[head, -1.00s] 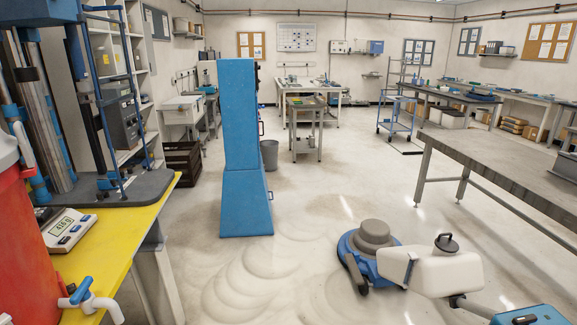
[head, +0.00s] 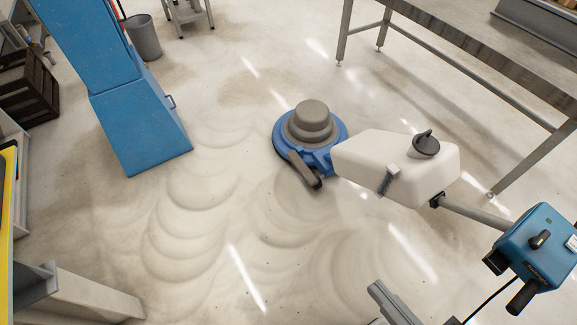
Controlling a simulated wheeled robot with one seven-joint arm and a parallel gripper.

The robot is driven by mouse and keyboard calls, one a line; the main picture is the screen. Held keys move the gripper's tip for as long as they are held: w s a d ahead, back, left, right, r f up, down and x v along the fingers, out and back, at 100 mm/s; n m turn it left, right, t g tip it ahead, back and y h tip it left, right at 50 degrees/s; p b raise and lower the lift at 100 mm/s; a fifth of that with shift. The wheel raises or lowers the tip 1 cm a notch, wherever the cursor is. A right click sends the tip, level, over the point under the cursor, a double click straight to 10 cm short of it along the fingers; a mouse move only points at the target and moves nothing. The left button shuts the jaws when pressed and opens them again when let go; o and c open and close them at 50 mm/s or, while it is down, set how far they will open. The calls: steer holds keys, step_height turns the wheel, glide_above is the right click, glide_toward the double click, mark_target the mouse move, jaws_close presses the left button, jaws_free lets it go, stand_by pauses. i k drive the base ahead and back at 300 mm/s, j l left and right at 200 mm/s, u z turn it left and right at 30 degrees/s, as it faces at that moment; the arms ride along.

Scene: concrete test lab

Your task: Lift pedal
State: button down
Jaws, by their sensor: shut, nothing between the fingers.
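A floor-cleaning machine (head: 310,125) with a round blue base and grey motor dome stands on the concrete floor, near the middle of the head view. A dark grey bar (head: 301,168), which looks like the pedal, sticks out from the near side of its base. It slopes down to the right to a black end close to the floor. I cannot tell from this view whether it touches the floor. I cannot make out my gripper. Only a grey angular part (head: 393,303) shows at the bottom edge, apart from the bar, and I cannot tell what it is.
The machine's white tank (head: 392,166) and grey handle tube (head: 478,214) reach right to a blue control box (head: 540,247) with a cable. A tall blue cabinet (head: 140,130) stands left. A metal table (head: 465,38) is at upper right. Floor left of the machine is clear.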

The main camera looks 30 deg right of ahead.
mark_target(298, 163)
steer(key=i, duration=1.85)
steer(key=i+z, duration=0.1)
steer(key=i, duration=0.2)
steer(key=z, duration=0.1)
